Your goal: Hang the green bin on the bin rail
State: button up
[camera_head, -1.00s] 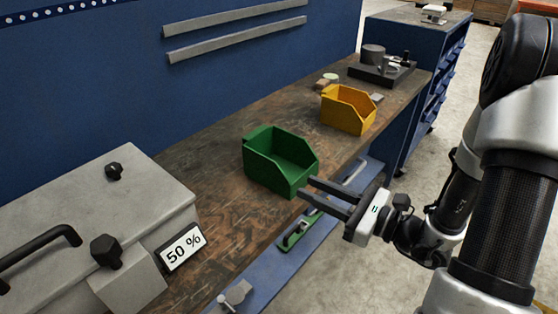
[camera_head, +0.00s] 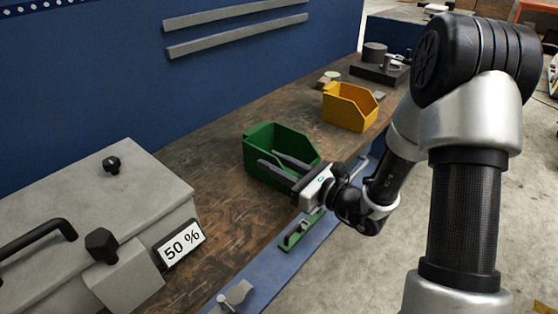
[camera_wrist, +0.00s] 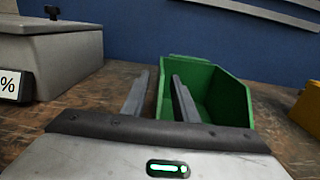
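The green bin (camera_head: 266,168) stands upright on the wooden bench and also shows in the wrist view (camera_wrist: 222,98). My gripper (camera_head: 269,159) is open at the bin's near side. In the wrist view its fingers (camera_wrist: 160,77) point at the bin, with a strip of green side wall between them. The left finger appears outside that wall and the right finger over the inside; contact cannot be told. Two grey rails run along the blue back panel, an upper rail (camera_head: 236,14) and a lower rail (camera_head: 236,36), both bare.
A yellow bin (camera_head: 348,112) stands right of the green one. A grey box with a "50 %" sign (camera_head: 183,243) fills the bench's left end. A dark fixture (camera_head: 380,70) stands at the far end. The bench (camera_head: 205,160) between box and green bin is clear.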

aim_at(264, 180)
jog(key=x, duration=0.4)
jog(key=shift+f, duration=0.1)
grip_shut()
